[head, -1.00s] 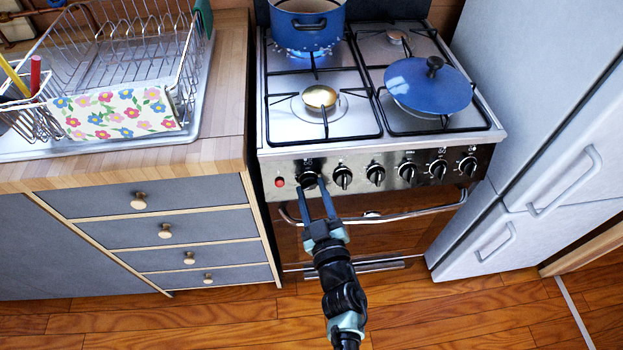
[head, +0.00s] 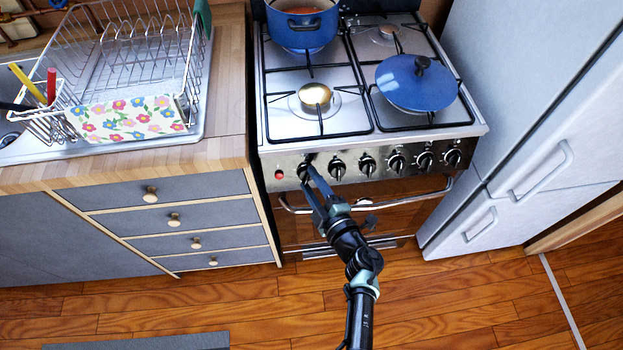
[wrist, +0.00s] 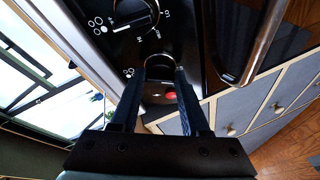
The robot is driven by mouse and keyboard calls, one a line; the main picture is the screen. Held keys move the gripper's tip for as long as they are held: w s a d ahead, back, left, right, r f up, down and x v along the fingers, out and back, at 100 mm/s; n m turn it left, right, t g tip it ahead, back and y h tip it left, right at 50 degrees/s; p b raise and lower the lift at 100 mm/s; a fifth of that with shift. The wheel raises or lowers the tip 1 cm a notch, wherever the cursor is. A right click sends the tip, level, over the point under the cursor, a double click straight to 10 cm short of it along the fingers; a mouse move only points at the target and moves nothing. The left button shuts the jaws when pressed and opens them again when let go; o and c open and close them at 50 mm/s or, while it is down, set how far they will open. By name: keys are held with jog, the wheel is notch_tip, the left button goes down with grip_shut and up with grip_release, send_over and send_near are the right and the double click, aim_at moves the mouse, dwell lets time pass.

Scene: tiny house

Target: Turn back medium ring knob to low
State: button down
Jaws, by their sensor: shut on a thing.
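The stove's control panel (head: 380,166) carries a row of black knobs. My gripper (head: 309,170) is shut on the leftmost knob (head: 304,160), beside the red button (head: 279,174). The fingers partly cover this knob, and its pointer cannot be read. In the wrist view, my gripper (wrist: 161,76) has one finger on each side of the held knob. A neighbouring knob (wrist: 135,22) with printed markings shows above it, apart from the fingers. The blue pot (head: 302,32) stands on the back left burner. I see no clear flame under it.
An oven handle (head: 375,200) runs across below the knobs. A blue lid or covered pan (head: 415,85) sits on the right burners. The counter with a dish rack (head: 130,70) is at left, the fridge (head: 530,130) at right. Wooden floor lies open in front.

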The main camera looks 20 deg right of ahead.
jog(key=shift+n, duration=0.4)
jog(key=shift+c, duration=1.9)
grip_release()
jog(key=shift+s, duration=0.1)
jog(key=s+r+p, duration=0.2)
jog(key=s, duration=1)
jog(key=shift+s+d+r, duration=0.25)
jog(key=shift+d+r, duration=0.05)
